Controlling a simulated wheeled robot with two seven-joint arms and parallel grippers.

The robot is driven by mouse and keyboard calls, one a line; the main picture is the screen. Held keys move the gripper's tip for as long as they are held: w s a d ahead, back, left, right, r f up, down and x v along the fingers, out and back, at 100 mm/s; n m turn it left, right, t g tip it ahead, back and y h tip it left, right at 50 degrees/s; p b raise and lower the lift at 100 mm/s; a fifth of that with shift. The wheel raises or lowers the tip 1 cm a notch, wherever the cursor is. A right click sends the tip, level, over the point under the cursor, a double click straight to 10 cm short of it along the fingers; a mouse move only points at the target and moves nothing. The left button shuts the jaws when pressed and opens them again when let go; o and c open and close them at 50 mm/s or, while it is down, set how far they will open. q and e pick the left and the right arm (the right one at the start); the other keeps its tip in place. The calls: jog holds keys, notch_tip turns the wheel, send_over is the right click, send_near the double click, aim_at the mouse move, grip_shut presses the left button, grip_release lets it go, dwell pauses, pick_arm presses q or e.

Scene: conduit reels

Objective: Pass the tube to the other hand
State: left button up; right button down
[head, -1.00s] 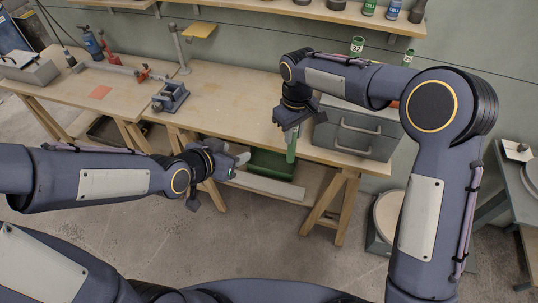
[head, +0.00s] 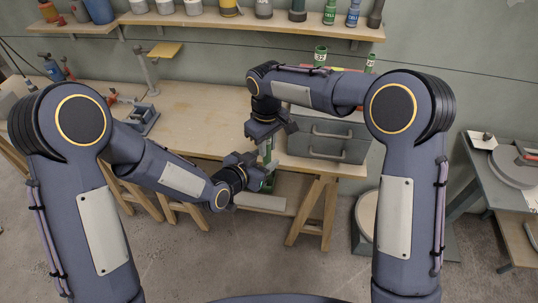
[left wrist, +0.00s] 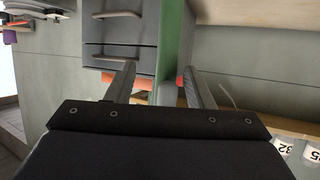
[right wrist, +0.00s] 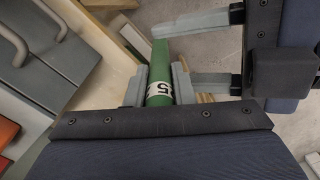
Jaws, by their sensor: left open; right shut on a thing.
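The green tube (head: 266,152) hangs roughly upright below my right gripper (head: 268,132), in front of the workbench's front edge. In the right wrist view my right gripper (right wrist: 158,88) is shut on the tube (right wrist: 160,70), near a white band marked 5. My left gripper (head: 264,172) is open, lower down at the tube. In the left wrist view the tube (left wrist: 174,45) stands between the left gripper's two spread fingers (left wrist: 158,85), nearer the right finger. I cannot tell whether that finger touches it. The left fingers also show beside the tube in the right wrist view (right wrist: 190,50).
A grey drawer box (head: 325,135) stands on the workbench (head: 195,105), close behind my right gripper. Green numbered tubes (head: 320,56) stand behind it. A shelf (head: 200,17) with bottles runs along the wall. A grey side table (head: 505,175) is at the right.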

aim_at(267, 157)
pick_arm(q)
jog(key=shift+x, duration=1.95)
jog(key=shift+c, duration=0.3)
